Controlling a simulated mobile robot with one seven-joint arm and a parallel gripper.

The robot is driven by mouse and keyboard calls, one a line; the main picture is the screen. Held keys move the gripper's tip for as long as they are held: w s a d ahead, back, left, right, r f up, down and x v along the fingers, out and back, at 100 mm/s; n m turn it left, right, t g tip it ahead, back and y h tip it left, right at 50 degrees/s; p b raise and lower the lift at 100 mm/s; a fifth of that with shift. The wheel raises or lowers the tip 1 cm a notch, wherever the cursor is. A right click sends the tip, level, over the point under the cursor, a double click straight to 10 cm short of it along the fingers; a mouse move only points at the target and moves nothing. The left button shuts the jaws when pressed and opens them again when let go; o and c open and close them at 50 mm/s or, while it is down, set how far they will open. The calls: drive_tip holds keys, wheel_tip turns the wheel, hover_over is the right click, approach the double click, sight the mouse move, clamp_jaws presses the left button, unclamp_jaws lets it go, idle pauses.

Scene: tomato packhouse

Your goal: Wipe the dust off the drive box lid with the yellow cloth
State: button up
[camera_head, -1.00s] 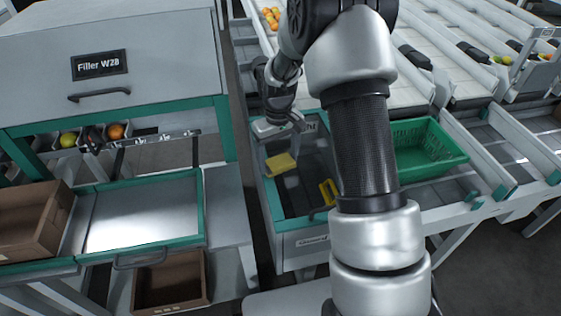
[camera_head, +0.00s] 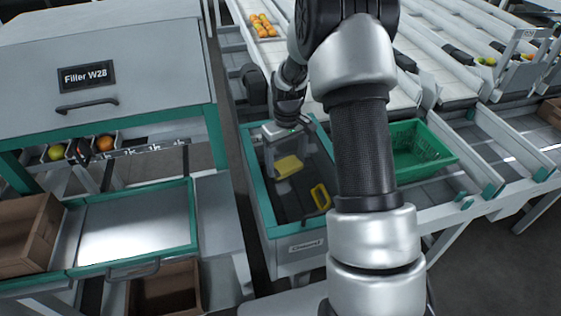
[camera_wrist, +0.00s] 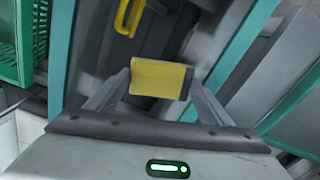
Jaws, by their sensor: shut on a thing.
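The yellow cloth (camera_head: 288,166) is in my gripper (camera_wrist: 158,88), which is shut on it; in the wrist view the cloth (camera_wrist: 158,77) spans between the two fingers. The drive box lid (camera_head: 290,205) is a dark panel in a teal and grey frame, below the cloth, with a yellow handle (camera_head: 320,196) that also shows in the wrist view (camera_wrist: 130,16). The cloth is over the lid's far half; I cannot tell whether it touches. Pale greyish streaks, possibly dust, show on the lid near the cloth. My arm covers part of the lid's right side.
A green crate (camera_head: 422,168) stands to the right on the conveyor frame. The Filler W28 machine (camera_head: 110,90) with a metal tray (camera_head: 135,228) is at left. A cardboard box (camera_head: 28,240) sits beside that tray, another (camera_head: 168,290) below. A narrow gap separates filler and drive box.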

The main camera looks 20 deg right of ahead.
sight(311, 158)
drive_tip(key=shift+s+d+f, duration=0.1)
drive_tip(key=shift+d, duration=2.6)
drive_tip(key=shift+d+p, duration=0.45)
drive_tip(key=shift+d, duration=3.25)
drive_tip(key=shift+w, duration=1.35)
drive_tip(key=shift+a, duration=1.95)
